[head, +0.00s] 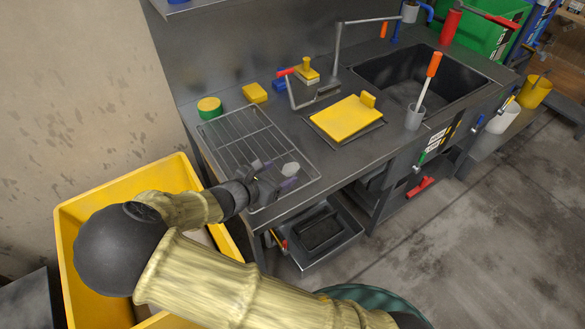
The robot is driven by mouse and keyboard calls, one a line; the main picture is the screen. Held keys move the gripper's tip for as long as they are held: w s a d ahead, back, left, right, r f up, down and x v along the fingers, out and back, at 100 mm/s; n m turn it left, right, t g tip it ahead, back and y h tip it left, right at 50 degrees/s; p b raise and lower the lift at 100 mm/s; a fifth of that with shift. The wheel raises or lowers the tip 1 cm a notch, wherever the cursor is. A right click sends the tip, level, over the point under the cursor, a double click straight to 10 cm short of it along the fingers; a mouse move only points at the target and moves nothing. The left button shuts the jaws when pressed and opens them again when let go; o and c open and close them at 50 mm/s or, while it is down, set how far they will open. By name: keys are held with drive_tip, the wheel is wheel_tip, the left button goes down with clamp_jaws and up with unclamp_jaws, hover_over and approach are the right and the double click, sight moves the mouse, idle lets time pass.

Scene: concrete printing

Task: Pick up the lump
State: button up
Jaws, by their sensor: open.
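A small pale grey lump (291,169) lies at the right front part of the wire rack (236,130) on the dark counter. My gripper (278,176) is open and low over the front of the rack, just left of the lump. The lump shows beside the fingers; I cannot tell whether they touch it. My arm comes in from the lower right, and my wrist hides the near left corner of the rack.
A yellow and green round tub (209,108), a yellow block (255,93) and a yellow-plated press (345,117) stand on the counter (338,158). The sink (414,75) is at right. A yellow bin (82,214) stands at left below the counter.

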sight(290, 169)
drive_tip(key=shift+x, duration=2.65)
drive_tip(key=shift+f, duration=0.1)
drive_tip(key=shift+s, duration=0.1)
drive_tip(key=c, duration=1.1)
drive_tip(key=shift+o, duration=0.2)
drive_tip(key=shift+a+r, duration=0.1)
drive_tip(key=shift+r, duration=0.4)
drive_tip(key=shift+c, duration=0.6)
wheel_tip(290, 169, up, 9)
drive_tip(key=shift+p, duration=0.45)
